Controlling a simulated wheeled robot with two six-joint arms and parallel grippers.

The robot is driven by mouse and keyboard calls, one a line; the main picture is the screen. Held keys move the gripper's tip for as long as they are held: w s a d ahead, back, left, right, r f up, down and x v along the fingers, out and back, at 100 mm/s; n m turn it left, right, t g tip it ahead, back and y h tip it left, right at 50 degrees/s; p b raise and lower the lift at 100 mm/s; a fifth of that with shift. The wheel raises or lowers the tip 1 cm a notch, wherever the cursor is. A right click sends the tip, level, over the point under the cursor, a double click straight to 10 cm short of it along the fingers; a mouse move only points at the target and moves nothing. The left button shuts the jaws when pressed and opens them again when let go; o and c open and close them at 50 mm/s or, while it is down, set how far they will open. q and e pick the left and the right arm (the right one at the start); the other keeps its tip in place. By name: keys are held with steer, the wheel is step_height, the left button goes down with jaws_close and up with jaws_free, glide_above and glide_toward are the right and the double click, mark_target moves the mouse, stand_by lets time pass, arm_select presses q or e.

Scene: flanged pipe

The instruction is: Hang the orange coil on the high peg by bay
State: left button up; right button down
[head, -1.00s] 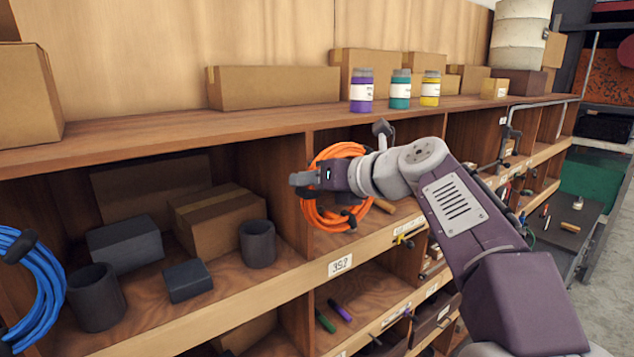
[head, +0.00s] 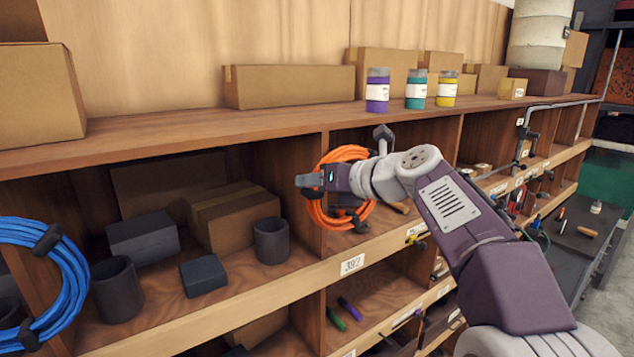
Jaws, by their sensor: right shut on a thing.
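The orange coil (head: 323,217) is in the middle of the head view, in front of a shelf bay, with dark ties around it. My right gripper (head: 312,181) is shut on the orange coil at its upper left part and covers some of it. A dark peg-like piece with a rounded end (head: 383,133) sticks up just above my right wrist, below the top shelf edge. Whether the coil touches anything behind it cannot be told. My left gripper is not in view.
A blue coil (head: 62,262) hangs at the left. The left bay holds dark cups (head: 271,241), dark blocks (head: 203,275) and cardboard boxes. Purple (head: 377,92), teal (head: 416,92) and yellow (head: 446,90) jars stand on the top shelf (head: 190,126). A number label (head: 352,264) is on the shelf edge.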

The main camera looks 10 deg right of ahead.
steer(key=shift+r, duration=0.1)
steer(key=c, duration=0.8)
jaws_free()
steer(key=shift+d, duration=0.1)
steer(key=shift+o, duration=0.2)
steer(key=shift+s, duration=0.1)
steer(key=shift+s+d+b, duration=0.15)
steer(key=shift+s+b, duration=0.15)
steer(key=b+v, duration=0.2)
steer(key=v, duration=0.6)
